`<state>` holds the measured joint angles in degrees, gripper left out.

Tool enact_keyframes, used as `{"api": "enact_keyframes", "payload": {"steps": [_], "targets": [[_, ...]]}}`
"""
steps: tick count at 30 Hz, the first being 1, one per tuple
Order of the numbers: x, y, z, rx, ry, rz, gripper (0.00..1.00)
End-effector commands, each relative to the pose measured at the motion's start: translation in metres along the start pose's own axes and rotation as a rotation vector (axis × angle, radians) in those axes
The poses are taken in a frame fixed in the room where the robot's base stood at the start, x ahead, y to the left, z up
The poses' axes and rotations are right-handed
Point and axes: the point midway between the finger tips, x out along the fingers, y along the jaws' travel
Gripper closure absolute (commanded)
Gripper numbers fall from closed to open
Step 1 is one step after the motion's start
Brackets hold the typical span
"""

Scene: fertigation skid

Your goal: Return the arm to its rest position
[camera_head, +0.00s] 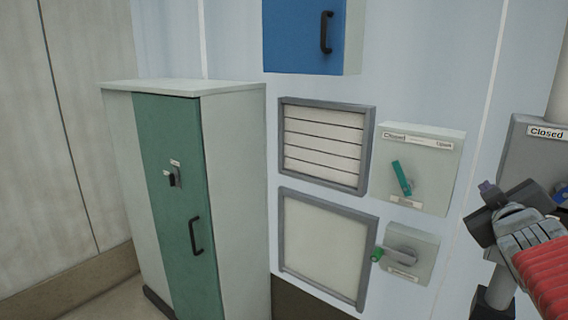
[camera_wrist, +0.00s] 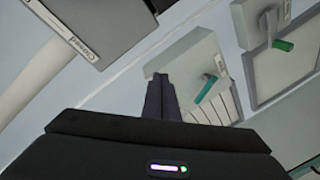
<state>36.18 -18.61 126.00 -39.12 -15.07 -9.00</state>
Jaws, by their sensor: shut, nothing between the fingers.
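My gripper (camera_head: 487,188) is at the right of the head view, in front of the wall and beside a grey box labelled "Closed" (camera_head: 545,132). In the wrist view my gripper's fingers (camera_wrist: 159,82) are together, with nothing between them. They overlap the edge of a pale switch box in that picture, but I cannot tell the gap between them. The red-sleeved part of my arm runs off the right edge of the head view.
The pale box (camera_head: 440,150) has a tilted teal lever (camera_head: 402,178). Below it, a smaller box (camera_head: 418,254) has a green-tipped handle (camera_head: 378,254). Left are framed panels (camera_head: 325,245), a green-doored cabinet (camera_head: 190,240) and a blue box (camera_head: 295,35) above.

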Motion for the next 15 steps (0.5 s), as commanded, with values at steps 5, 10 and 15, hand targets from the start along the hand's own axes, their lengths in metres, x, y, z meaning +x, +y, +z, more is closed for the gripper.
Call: {"api": "enact_keyframes", "payload": {"steps": [5,10,15], "targets": [[-0.015,-0.049,-0.014,0.069,-0.071,-0.089,1.0],[-0.043,-0.099,-0.016,0.151,-0.168,-0.191,1.0],[-0.088,-0.154,-0.008,0.25,-0.293,-0.316,1.0]]}}
